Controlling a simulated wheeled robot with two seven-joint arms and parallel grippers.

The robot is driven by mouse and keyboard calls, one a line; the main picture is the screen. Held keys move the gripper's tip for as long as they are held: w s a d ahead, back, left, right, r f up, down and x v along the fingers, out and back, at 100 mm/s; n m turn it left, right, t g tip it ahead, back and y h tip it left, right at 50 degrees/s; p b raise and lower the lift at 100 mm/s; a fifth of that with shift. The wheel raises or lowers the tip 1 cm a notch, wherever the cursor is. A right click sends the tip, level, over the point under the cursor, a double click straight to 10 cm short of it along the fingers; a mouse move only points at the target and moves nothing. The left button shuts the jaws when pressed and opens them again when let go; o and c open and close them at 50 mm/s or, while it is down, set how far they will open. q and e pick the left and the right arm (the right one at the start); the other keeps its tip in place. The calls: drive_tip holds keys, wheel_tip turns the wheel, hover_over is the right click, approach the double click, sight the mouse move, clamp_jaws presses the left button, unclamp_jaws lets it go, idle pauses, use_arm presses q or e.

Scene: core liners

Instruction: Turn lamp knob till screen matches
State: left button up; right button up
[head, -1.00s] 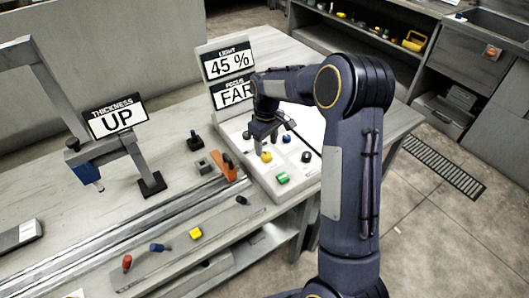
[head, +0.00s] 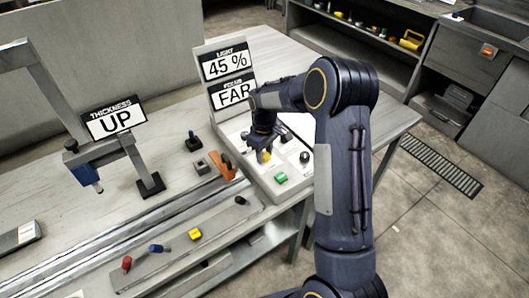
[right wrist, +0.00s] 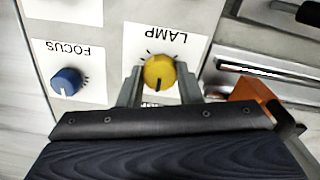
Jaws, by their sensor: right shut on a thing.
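The yellow lamp knob (right wrist: 159,71) sits on a white label reading LAMP in the right wrist view. It is partly hidden behind my gripper in the head view (head: 264,157). My right gripper (right wrist: 160,86) is shut on the knob, one finger on each side. It also shows over the panel in the head view (head: 264,148). The knob's dark pointer line points toward my gripper's palm in the right wrist view. The light screen (head: 224,63) reads 45 %. The focus screen (head: 233,92) reads FAR. My left gripper is not in view.
The blue focus knob (right wrist: 67,81) is beside the lamp knob. A green knob (head: 281,178) and a black knob (head: 304,157) are also on the panel. An orange part (head: 226,166) stands close to the panel's left edge. The thickness screen (head: 115,119) reads UP.

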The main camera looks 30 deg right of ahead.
sight(265, 155)
drive_tip(key=shift+m, duration=0.5)
drive_tip(key=m+b, duration=0.1)
drive_tip(key=m, duration=0.1)
drive_tip(key=shift+m, duration=2.2)
drive_tip(key=shift+r, duration=0.1)
drive_tip(key=o, duration=1)
drive_tip(key=shift+c, duration=0.2)
wheel_tip(265, 155, up, 8)
drive_tip(key=shift+f+b, duration=0.15)
drive_tip(key=shift+b, duration=0.4)
